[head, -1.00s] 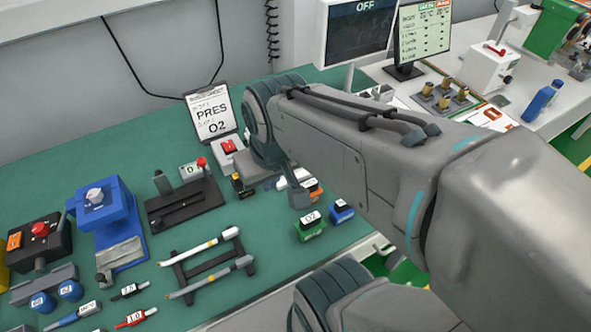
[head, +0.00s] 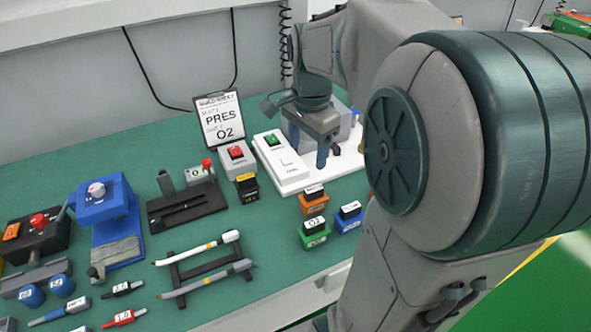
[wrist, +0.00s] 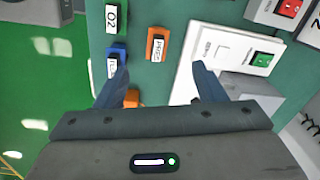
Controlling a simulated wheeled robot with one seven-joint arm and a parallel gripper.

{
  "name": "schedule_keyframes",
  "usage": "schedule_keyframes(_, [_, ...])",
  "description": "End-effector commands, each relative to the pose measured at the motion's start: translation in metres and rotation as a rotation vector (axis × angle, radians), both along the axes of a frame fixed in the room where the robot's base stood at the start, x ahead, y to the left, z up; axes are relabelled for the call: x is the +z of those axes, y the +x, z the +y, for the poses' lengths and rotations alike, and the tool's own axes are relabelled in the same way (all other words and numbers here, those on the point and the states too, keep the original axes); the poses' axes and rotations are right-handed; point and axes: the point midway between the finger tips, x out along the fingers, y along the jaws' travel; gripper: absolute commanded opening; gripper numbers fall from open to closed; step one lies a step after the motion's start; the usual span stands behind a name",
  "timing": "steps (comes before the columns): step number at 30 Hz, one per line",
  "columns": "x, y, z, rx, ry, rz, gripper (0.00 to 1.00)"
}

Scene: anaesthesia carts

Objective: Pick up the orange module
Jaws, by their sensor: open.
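The orange module (head: 313,204) is a small block with a dark top and a white label. It stands upright on the green bench top, behind the green module (head: 314,236) and beside the blue module (head: 348,217). In the wrist view the orange module (wrist: 157,46) reads PRES and lies just beyond the gap between my fingers. My gripper (head: 326,155) is open and empty, over the white panel behind the module. Its two fingers show apart in the wrist view (wrist: 159,78). A second orange piece (wrist: 131,97) shows between the fingers, partly hidden.
The white panel (head: 293,183) has a green switch. A black-and-yellow module (head: 247,189) and a grey box with a red switch (head: 237,158) stand left of it. A rack with two pens (head: 205,262) stands at front left. My arm hides the right side.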

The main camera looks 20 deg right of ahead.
Motion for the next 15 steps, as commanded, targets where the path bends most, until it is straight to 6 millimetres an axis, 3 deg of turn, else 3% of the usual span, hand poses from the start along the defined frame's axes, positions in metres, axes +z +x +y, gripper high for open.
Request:
schedule_keyframes(3, [-0.009,0.013,-0.011,-0.152,0.003,0.03,0.64])
schedule_keyframes(8, [-0.015,0.018,-0.019,-0.242,0.003,0.045,0.64])
schedule_keyframes(15, [-0.058,0.015,-0.025,-0.261,0.004,0.05,0.64])
